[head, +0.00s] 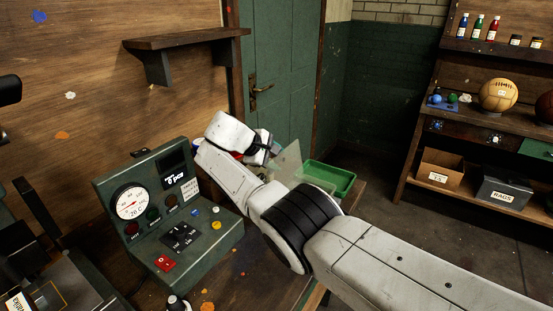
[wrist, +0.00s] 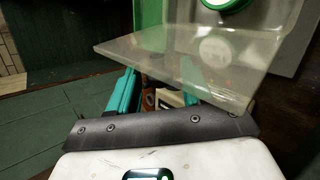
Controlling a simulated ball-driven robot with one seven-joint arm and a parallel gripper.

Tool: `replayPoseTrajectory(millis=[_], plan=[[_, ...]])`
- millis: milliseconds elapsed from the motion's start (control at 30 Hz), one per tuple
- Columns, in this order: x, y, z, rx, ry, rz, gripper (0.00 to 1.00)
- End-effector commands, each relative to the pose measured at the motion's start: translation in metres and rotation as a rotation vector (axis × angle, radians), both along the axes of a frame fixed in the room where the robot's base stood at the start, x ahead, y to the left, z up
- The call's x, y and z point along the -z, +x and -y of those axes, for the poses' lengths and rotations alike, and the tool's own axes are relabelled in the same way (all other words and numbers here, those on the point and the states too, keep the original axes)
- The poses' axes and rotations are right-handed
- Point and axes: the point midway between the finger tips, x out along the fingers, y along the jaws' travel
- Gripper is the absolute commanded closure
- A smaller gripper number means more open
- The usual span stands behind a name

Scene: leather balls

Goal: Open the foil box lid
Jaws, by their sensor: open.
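A translucent, pale panel, which looks like the foil box lid (wrist: 195,58), crosses the upper middle of the wrist view. It also shows as a tilted clear sheet in the head view (head: 288,162), beside my wrist. My gripper (wrist: 158,82) has two teal fingers set apart, with the panel overlapping the right finger in the picture. I cannot tell whether they touch. Small brown and cream things (wrist: 160,97) show between the fingers, partly hidden. In the head view my arm hides the fingers and most of the box.
A green tray (head: 335,178) lies just right of the panel on the bench. A green control box with a gauge (head: 131,203) stands left of my arm. A wooden shelf (head: 185,40) hangs above. Open floor lies between the bench and the right-hand rack (head: 450,200).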

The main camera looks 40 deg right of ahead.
Motion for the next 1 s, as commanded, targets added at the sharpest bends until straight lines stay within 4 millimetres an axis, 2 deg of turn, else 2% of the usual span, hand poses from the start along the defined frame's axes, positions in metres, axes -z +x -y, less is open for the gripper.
replayPoseTrajectory(millis=[300,500,700,1000], plan=[[-0.038,-0.002,-0.044,-0.003,0.0,0.003,0.51],[-0.058,-0.003,-0.065,-0.002,0.0,0.002,0.51],[-0.067,-0.005,-0.073,0.0,0.0,0.0,0.51],[-0.067,-0.005,-0.074,0.0,0.0,0.0,0.51]])
